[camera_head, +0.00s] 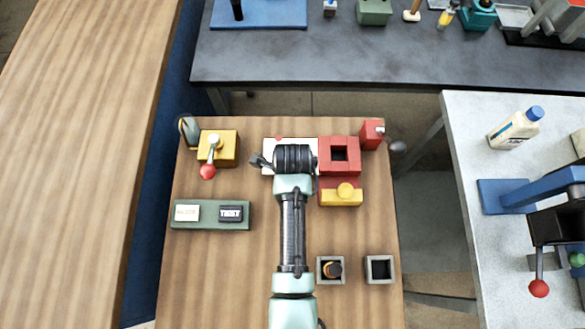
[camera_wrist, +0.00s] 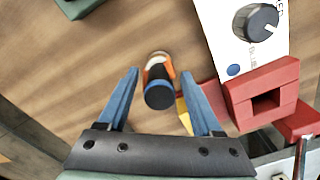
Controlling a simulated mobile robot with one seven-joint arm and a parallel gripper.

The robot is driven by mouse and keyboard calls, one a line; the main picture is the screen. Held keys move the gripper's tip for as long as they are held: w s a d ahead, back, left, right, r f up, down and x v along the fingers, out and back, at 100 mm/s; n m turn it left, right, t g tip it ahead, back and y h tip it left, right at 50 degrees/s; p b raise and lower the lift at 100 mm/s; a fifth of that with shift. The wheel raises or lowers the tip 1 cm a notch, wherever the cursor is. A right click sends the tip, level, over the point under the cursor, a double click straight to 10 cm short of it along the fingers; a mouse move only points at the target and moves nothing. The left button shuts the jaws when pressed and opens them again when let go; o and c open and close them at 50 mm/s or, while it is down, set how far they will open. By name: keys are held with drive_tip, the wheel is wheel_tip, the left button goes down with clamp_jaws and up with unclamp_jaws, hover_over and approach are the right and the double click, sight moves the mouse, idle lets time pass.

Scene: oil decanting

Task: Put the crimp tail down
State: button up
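A small cylinder (camera_wrist: 158,85) with a blue near end, a black band and orange and white parts shows in the wrist view; I take it for the crimp tail, but no label confirms this. It lies or stands over the wooden table, between and beyond the fingers of my gripper (camera_wrist: 164,100). The two blue fingers are spread, with clear gaps on both sides of the cylinder, and hold nothing. In the head view my arm hides the fingers and the cylinder.
A white dial panel (camera_wrist: 245,45) and a red block with a square hole (camera_head: 340,155) are close by. A yellow-topped block (camera_head: 341,195), green label block (camera_head: 210,223), yellow lever box (camera_head: 222,148), filled grey socket (camera_head: 330,280) and empty grey socket (camera_head: 380,282) share the table.

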wheel_tip(320, 180, up, 12)
drive_tip(key=shift+r, duration=0.15)
drive_tip(key=w+r+n+t, duration=0.65)
drive_tip(key=w+r, duration=0.25)
drive_tip(key=r, duration=0.5)
drive_tip(key=w+r+n+t, duration=0.5)
drive_tip(key=w+r+t, duration=0.3)
drive_tip(key=r, duration=0.6)
drive_tip(key=s+r+n+t, duration=0.3)
drive_tip(key=r+n+t, duration=0.45)
drive_tip(key=r, duration=1.45)
drive_tip(key=s+r+n+t, duration=0.5)
drive_tip(key=s+r, duration=0.5)
drive_tip(key=r, duration=0.3)
drive_tip(key=shift+s+n, duration=0.15)
drive_tip(key=shift+n, duration=0.25)
drive_tip(key=shift+d+r, duration=0.1)
